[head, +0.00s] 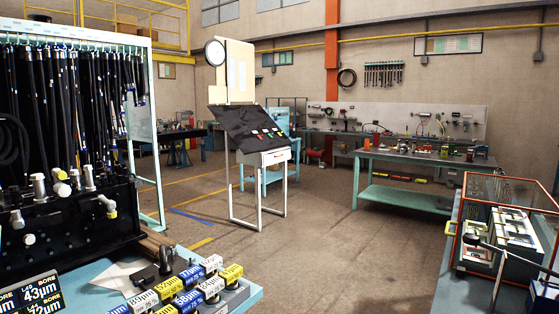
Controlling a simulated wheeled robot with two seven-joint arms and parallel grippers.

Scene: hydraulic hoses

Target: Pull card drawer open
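A sloped black-topped stand (252,128) on pale legs stands in the middle of the room, some way off. A small white drawer front (275,157) with a dark mark like a handle sits under its top; it looks like the card drawer and appears closed, though it is small at this distance. Several small red, green and white items lie on the sloped top. A cream board (236,72) and a round mirror-like disc (215,53) rise behind it. Neither of my grippers shows in this view.
A hose rack (75,35) and a blue bench (240,300) with yellow, blue and white labelled blocks fill the near left. A blue table with an orange-framed case (512,187) stands near right. A teal workbench (420,160) is behind. Open floor (310,250) leads to the stand.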

